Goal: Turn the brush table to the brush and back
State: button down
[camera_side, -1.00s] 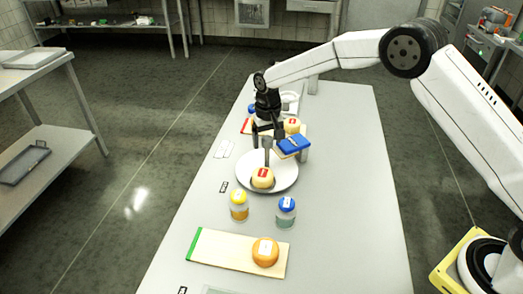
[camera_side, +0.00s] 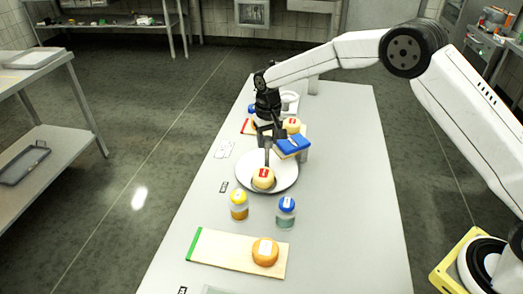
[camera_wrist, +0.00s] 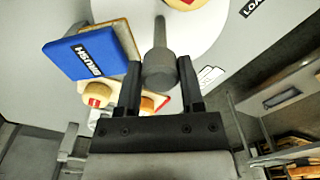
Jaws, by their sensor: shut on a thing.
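The brush table is a round white turntable (camera_side: 284,180) in the middle of the bench; part of it shows in the wrist view (camera_wrist: 205,40). A pale cheese wheel with a red label (camera_side: 264,174) sits on its near side. A grey upright peg (camera_wrist: 158,62) stands on the turntable. My gripper (camera_wrist: 160,75) is shut on the peg, with a finger on each side. The brush is a blue block marked BRUSH (camera_wrist: 92,55), also in the side view (camera_side: 292,145), beside the turntable's far right edge. The cheese is apart from the brush.
A yellow-lidded jar (camera_side: 239,206) and a blue-lidded jar (camera_side: 286,212) stand in front of the turntable. A green-ended board (camera_side: 220,252) with an orange cheese (camera_side: 265,251) lies nearer. More cheeses (camera_side: 292,125) stand behind. The bench's right side is clear.

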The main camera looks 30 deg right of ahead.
jog(key=shift+n, duration=6.5)
jog(key=shift+w+n, duration=0.1)
jog(key=shift+n, duration=6.2)
jog(key=shift+c, duration=1.1)
grip_release()
jog(key=shift+d, duration=0.1)
